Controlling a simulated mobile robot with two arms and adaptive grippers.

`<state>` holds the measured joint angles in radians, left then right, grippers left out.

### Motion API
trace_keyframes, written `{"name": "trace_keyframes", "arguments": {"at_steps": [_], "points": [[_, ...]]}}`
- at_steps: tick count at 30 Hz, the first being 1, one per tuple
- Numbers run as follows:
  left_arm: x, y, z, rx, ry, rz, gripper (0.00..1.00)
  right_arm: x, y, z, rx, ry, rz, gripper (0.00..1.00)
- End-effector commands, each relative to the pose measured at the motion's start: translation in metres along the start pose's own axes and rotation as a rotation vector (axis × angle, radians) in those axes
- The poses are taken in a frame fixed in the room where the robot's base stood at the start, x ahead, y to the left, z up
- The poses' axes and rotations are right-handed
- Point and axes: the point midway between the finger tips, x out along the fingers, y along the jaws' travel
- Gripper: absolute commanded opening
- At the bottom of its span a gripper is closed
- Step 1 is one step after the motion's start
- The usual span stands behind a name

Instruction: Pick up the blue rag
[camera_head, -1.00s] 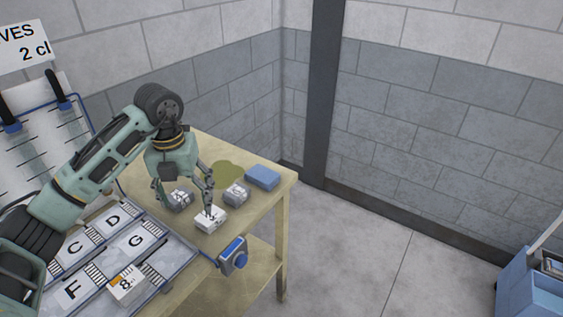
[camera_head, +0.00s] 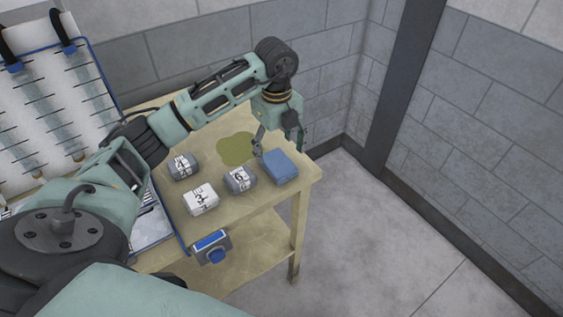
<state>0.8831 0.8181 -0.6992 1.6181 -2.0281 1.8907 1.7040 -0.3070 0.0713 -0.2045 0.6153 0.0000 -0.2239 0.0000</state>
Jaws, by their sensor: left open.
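The blue rag (camera_head: 281,168) is a folded blue block lying on the wooden table (camera_head: 228,205), near its far right corner. My left gripper (camera_head: 278,150) is open just above and behind the rag, pointing down. One finger hangs by the rag's left back edge and the other is over its far right side. I cannot tell whether a finger touches it. My right gripper does not show.
Left of the rag are a grey labelled block (camera_head: 240,179), a white labelled block (camera_head: 201,199) and another grey block (camera_head: 183,166). A greenish stain (camera_head: 236,148) marks the tabletop. Floor is free at right.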

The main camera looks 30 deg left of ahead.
Motion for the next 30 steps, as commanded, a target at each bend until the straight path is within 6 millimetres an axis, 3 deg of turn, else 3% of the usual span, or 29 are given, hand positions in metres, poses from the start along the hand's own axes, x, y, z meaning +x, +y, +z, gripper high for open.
{"name": "trace_keyframes", "arguments": {"at_steps": [9,18,30], "points": [[0.043,-0.001,0.0,0.003,0.001,0.002,0.73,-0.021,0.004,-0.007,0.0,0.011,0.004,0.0],[0.05,-0.001,0.001,0.003,0.0,-0.001,0.73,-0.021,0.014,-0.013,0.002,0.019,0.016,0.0],[0.05,-0.001,0.001,0.003,0.0,-0.001,0.39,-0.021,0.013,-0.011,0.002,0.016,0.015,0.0]]}}
